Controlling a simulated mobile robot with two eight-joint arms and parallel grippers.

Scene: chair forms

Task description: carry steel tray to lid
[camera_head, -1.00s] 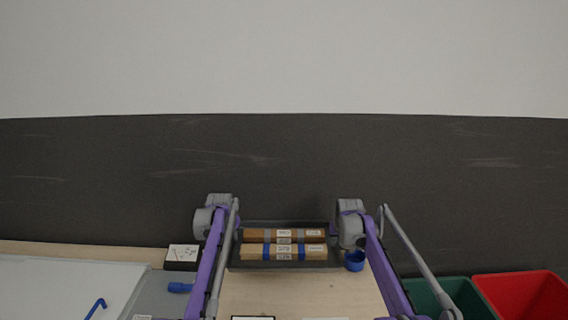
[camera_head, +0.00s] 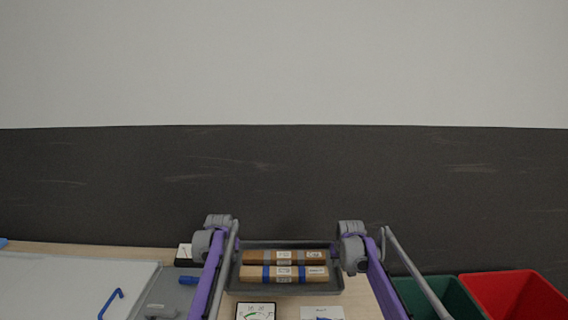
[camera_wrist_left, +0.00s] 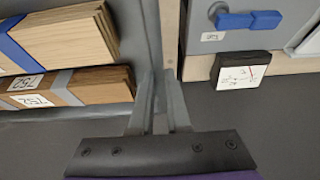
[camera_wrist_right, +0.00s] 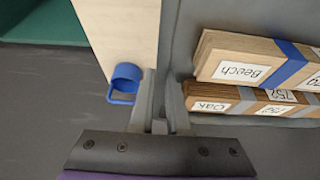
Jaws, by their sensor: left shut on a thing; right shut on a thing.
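The dark grey tray (camera_head: 285,290) is held level between my two grippers and carries two bundles of wooden strips, a darker one (camera_head: 262,257) behind a paler one (camera_head: 255,273). My left gripper (camera_head: 235,262) is shut on the tray's left wall, and its fingers pinch that wall in the left wrist view (camera_wrist_left: 160,85). My right gripper (camera_head: 338,262) is shut on the right wall, also in the right wrist view (camera_wrist_right: 160,90). A pale panel with a blue handle (camera_head: 112,303) lies at the left; I cannot tell if it is the lid.
A grey part with a blue latch (camera_head: 188,280) and a dark block with a white card (camera_head: 185,252) lie left of the tray. A blue cup (camera_wrist_right: 126,78) is beside it at the right. Green (camera_head: 440,292) and red (camera_head: 515,297) bins stand at far right.

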